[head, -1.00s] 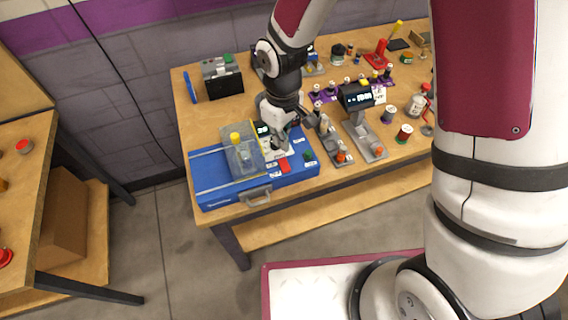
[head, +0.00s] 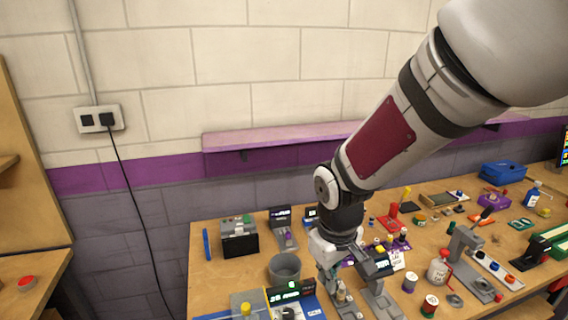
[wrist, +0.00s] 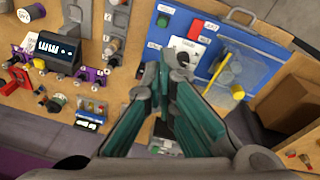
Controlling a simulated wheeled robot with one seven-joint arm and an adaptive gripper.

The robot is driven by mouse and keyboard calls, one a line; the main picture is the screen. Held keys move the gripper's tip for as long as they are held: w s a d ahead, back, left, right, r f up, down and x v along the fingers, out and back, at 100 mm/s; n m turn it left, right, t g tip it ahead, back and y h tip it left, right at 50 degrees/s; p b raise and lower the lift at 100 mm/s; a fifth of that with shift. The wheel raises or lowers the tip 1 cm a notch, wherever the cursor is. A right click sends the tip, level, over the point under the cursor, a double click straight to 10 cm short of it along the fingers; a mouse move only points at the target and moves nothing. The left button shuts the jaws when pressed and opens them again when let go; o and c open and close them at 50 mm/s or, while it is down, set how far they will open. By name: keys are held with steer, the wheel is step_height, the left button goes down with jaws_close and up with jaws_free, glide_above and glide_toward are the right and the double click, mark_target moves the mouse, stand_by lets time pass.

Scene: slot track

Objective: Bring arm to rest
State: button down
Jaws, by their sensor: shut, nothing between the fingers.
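My gripper (head: 345,290) hangs at the end of my arm over the front middle of the wooden workbench, pointing down. In the wrist view its green-sided fingers (wrist: 167,66) come together at the tips, with nothing held. Beyond the tips, the blue case (wrist: 172,22) with labels, a red button (wrist: 195,30) and a clear yellow-edged cover (wrist: 240,75) lies apart from the fingers. In the head view only the back part of that case (head: 312,308) shows at the bottom edge; the rest is cut off.
A grey cup (head: 285,270) and a black battery-like box (head: 240,240) stand left of my gripper. Grey stands, spools and a white bottle (head: 438,268) crowd the bench to the right. A purple wall ledge (head: 265,140) runs behind. A red button (head: 27,283) sits on the left bench.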

steer(key=s+d+r+m+t, duration=0.2)
steer(key=s+d+r+m, duration=0.1)
steer(key=s+d+r, duration=0.2)
steer(key=s+d+r+m+t, duration=0.1)
steer(key=s+d+r+m, duration=0.2)
steer(key=s+r, duration=0.7)
steer(key=shift+s+d+r+m+t, duration=0.3)
steer(key=shift+d+r+t, duration=0.1)
steer(key=shift+d+r, duration=0.6)
steer(key=shift+w, duration=0.1)
